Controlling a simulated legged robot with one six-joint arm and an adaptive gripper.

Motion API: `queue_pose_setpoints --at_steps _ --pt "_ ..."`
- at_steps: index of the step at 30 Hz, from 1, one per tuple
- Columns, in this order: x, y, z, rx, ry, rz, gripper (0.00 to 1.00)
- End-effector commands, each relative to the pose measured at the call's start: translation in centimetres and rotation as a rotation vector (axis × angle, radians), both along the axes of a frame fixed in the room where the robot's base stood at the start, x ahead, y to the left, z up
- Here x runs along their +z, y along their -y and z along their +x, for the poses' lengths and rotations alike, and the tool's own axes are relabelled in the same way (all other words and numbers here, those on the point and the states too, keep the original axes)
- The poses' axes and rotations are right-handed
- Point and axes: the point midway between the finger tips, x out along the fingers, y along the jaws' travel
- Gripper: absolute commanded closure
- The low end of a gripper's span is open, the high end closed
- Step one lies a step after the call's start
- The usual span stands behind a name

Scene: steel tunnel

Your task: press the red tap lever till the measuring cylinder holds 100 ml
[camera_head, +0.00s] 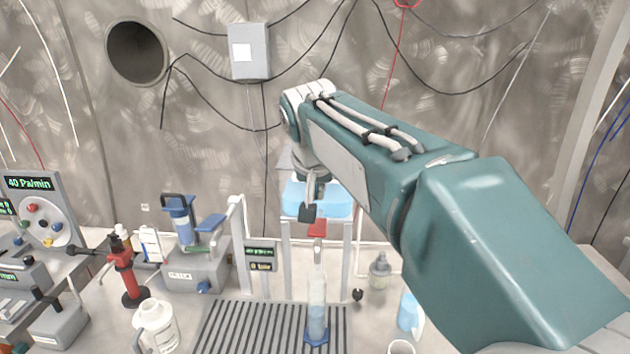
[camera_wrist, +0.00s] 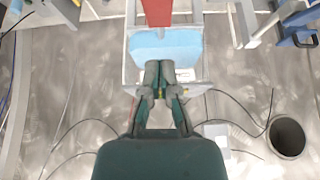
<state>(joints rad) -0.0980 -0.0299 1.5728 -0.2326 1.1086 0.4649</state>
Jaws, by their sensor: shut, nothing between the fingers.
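The red tap lever (camera_head: 317,228) is at the front of the tap stand, below a blue water tank (camera_head: 335,203). In the wrist view the red lever (camera_wrist: 157,12) is at the top edge, beyond my fingertips. My gripper (camera_head: 308,212) is shut and empty, above the lever in the head view, apparently not touching it. In the wrist view my gripper (camera_wrist: 159,64) has its fingers together over the blue tank (camera_wrist: 190,48). The clear measuring cylinder (camera_head: 317,285) stands upright on a blue foot under the tap. It looks bluish low down; its level is too small to read.
A slatted drain grate (camera_head: 240,330) lies around the cylinder's foot. A small display (camera_head: 262,255) stands left of the tap. A white jug (camera_head: 157,325), a red burner-like stand (camera_head: 128,275) and a blue cup (camera_head: 409,312) are nearby.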

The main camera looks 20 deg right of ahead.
Motion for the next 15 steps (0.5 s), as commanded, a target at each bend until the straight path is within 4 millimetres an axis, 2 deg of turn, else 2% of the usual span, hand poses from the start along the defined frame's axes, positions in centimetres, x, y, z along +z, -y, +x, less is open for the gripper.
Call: queue_pose_setpoints --at_steps 5,9,15 --pt "-3.0 0.6 1.6 -0.002 -0.003 0.000 1.00" --pt "-5.0 0.4 1.1 0.000 -0.002 -0.001 1.00" --pt "-6.6 0.3 0.7 -0.001 0.001 0.000 1.00"
